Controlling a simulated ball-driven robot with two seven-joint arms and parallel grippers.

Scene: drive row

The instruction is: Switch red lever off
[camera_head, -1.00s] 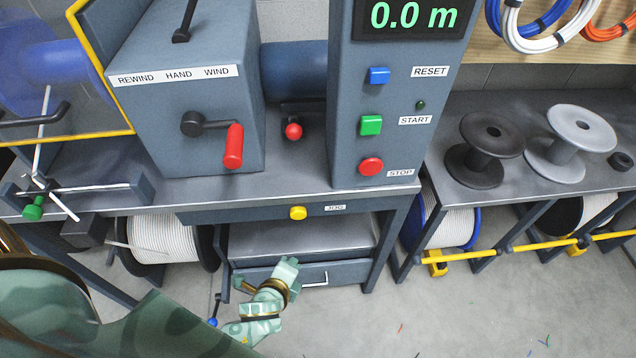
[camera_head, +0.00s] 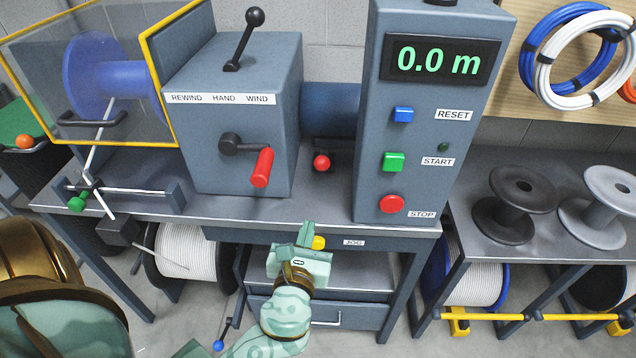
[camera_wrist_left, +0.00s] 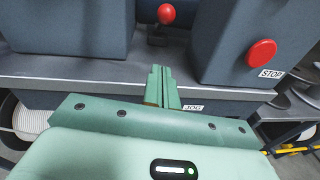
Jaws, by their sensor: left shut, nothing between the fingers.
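A red ball knob (camera_head: 321,162), the end of a small lever, stands low at the back of the bench between the grey winder box and the display column. The wrist view shows it too (camera_wrist_left: 166,14), on a dark stem, beyond the fingers. My left gripper (camera_head: 307,232) is shut and empty at the bench's front edge, below and in front of the knob and apart from it. Its closed fingers (camera_wrist_left: 162,88) point toward the bench in the wrist view. It partly covers the yellow JOG button (camera_head: 319,242). My right gripper is not in view.
A red-handled crank (camera_head: 262,167) sticks out of the winder box (camera_head: 215,125), left of the knob. A black lever (camera_head: 245,40) tops that box. The display column (camera_head: 410,140), with its red STOP button (camera_head: 391,204), stands right. Bare bench top (camera_head: 300,208) lies before the knob.

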